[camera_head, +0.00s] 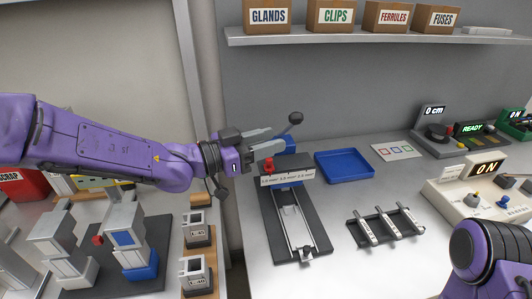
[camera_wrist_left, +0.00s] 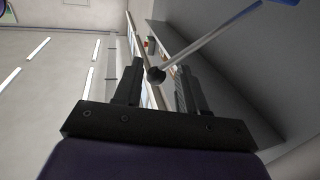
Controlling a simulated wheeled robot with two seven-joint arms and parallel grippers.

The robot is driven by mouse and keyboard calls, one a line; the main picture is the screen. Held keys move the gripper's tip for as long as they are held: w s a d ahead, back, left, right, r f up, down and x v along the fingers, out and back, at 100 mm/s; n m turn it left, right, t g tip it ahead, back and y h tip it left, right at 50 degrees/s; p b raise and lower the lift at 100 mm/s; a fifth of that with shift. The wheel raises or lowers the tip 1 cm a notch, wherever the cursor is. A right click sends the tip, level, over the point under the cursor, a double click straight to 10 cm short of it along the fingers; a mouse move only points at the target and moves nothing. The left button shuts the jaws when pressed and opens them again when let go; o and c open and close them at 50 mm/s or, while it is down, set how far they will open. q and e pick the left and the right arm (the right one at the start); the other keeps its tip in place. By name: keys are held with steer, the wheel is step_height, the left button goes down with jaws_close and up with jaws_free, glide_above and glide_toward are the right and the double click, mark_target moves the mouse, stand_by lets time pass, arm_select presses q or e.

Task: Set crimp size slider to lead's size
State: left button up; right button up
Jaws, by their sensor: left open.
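The crimp tool stands mid-table in the head view, with a dark base (camera_head: 318,225), a silver rail and a blue part behind. A white size scale (camera_head: 288,177) with several small mm² marks lies across it. A red slider knob (camera_head: 268,165) sits above the scale's left end. A lever with a black ball knob (camera_head: 295,118) rises behind. My left gripper (camera_head: 272,141) is open above and behind the scale, near the lever. In the left wrist view, the ball knob (camera_wrist_left: 156,75) shows between the open fingers; contact cannot be told. My right gripper is out of view.
A rack (camera_head: 385,227) with several pale labelled pieces lies right of the tool; their print is too small to read. A blue tray (camera_head: 344,166) stands behind. A control box (camera_head: 480,200) is at right. A shelf (camera_head: 380,37) with labelled boxes hangs above.

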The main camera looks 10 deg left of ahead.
arm_select(q)
steer(key=s+d+r+p, duration=0.1)
steer(key=s+r+p, duration=0.2)
steer(key=s+p, duration=0.4)
steer(key=shift+s+d+r+p, duration=0.15)
steer(key=shift+s+d+p, duration=0.25)
steer(key=shift+s, duration=0.2)
